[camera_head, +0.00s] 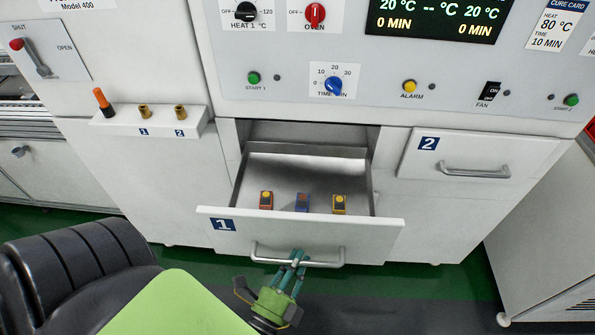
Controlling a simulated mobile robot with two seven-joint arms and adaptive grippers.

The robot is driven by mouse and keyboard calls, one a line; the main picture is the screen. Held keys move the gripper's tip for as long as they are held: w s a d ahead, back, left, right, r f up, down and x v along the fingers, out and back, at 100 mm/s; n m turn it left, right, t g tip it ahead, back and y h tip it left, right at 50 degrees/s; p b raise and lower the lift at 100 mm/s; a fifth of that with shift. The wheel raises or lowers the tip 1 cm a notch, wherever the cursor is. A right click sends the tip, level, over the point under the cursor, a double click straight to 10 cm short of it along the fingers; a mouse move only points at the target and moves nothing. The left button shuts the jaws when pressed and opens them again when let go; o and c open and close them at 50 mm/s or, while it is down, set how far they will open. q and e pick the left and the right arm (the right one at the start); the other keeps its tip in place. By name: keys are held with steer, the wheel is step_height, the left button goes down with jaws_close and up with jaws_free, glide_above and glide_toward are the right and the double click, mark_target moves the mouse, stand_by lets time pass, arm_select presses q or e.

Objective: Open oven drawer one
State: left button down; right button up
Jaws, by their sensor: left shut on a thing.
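Oven drawer one (365,232), a white front with a blue "1" label, is pulled out of the oven. The fingers cover part of the handle. My right gripper is not in view.
Drawer two (478,152) at the right is closed. Above is the control panel (385,75) with knobs, buttons and a display. A small shelf (160,124) with pegs is at the left. Green floor (400,276) shows below.

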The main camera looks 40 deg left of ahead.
arm_select(q)
steer(key=shift+s+d, duration=0.15)
steer(key=c, duration=1.4)
jaws_free()
steer(key=v, duration=1.2)
